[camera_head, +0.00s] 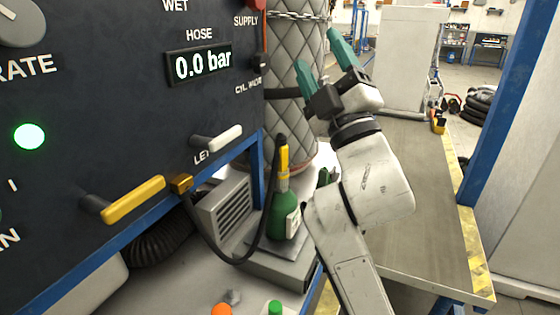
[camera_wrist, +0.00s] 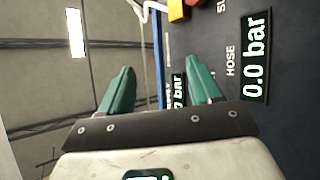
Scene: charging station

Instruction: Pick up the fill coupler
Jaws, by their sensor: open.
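A yellow upright piece, which looks like the fill coupler (camera_head: 283,161), stands on top of a small green cylinder (camera_head: 285,218) below the panel. A black hose (camera_head: 270,228) loops from a brass fitting (camera_head: 181,184) on the panel up to the top of the yellow piece. My gripper (camera_head: 318,52) is open and empty, raised above and to the right of the coupler, with its green fingers pointing up. In the wrist view my gripper (camera_wrist: 161,70) shows both fingers apart with nothing between them. I cannot make out the coupler in that view.
The dark panel (camera_head: 120,100) fills the left, with a yellow lever (camera_head: 133,200), a pale lever (camera_head: 217,138) and a display (camera_head: 200,64) reading 0.0 bar. A quilted column (camera_head: 291,110) stands behind the coupler. The long table (camera_head: 430,200) at right is mostly clear.

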